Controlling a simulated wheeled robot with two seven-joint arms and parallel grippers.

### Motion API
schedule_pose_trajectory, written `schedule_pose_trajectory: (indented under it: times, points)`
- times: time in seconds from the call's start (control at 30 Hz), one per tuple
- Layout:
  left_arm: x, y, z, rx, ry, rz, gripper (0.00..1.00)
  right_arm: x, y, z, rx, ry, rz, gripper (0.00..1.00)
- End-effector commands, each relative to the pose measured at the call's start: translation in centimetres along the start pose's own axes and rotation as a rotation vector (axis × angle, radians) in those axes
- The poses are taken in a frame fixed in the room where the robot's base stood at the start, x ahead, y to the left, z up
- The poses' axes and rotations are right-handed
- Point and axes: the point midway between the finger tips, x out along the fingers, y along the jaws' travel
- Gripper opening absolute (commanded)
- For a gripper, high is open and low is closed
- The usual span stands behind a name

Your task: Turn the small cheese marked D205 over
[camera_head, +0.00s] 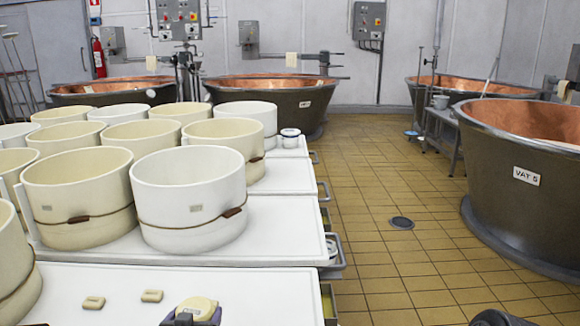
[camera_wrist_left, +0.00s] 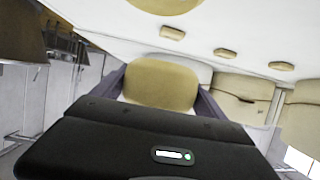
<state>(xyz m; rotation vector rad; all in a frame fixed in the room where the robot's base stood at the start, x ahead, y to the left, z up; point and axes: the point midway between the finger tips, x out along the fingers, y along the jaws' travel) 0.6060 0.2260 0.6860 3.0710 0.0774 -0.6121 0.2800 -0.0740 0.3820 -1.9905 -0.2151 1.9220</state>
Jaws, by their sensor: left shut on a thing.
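My left gripper (camera_head: 190,316) is at the bottom edge of the head view, over the near white table. It is shut on a small pale yellow cheese (camera_head: 199,305). In the left wrist view this cheese (camera_wrist_left: 160,84) sits between the two grey-purple fingers. No marking can be read on it. Two other small cheeses, one on the left (camera_head: 94,302) and one nearer the gripper (camera_head: 152,296), lie on the table. The left wrist view shows several small cheeses beyond the fingers, such as one at the top (camera_wrist_left: 172,33). My right gripper's fingers do not show.
The white table (camera_head: 270,290) has bare space right of the small cheeses. Large round moulds, such as a white one (camera_head: 190,205) and a cream one (camera_head: 80,200), crowd the tables behind. Copper vats (camera_head: 530,185) stand beyond an open tiled floor (camera_head: 380,180) with a drain (camera_head: 402,223).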

Motion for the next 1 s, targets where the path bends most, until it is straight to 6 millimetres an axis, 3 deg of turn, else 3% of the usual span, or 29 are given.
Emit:
schedule_pose_trajectory:
  times: [0.13,0.37,0.57,0.8,1.0]
  points:
    - [-0.3,3.2,-1.0,0.022,0.006,0.053,0.2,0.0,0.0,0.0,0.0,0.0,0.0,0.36]
    - [-2.3,2.7,-4.4,0.018,0.005,0.047,0.2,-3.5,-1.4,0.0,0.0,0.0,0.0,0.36]
    - [-4.9,2.6,-8.5,0.017,0.006,0.047,0.2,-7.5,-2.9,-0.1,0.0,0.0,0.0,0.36]
    - [-9.2,2.6,-15.1,0.017,0.005,0.047,0.2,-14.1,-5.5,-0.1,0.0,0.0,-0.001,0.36]
    - [-11.4,2.5,-18.2,0.018,0.003,0.047,0.2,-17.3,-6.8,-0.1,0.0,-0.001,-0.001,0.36]
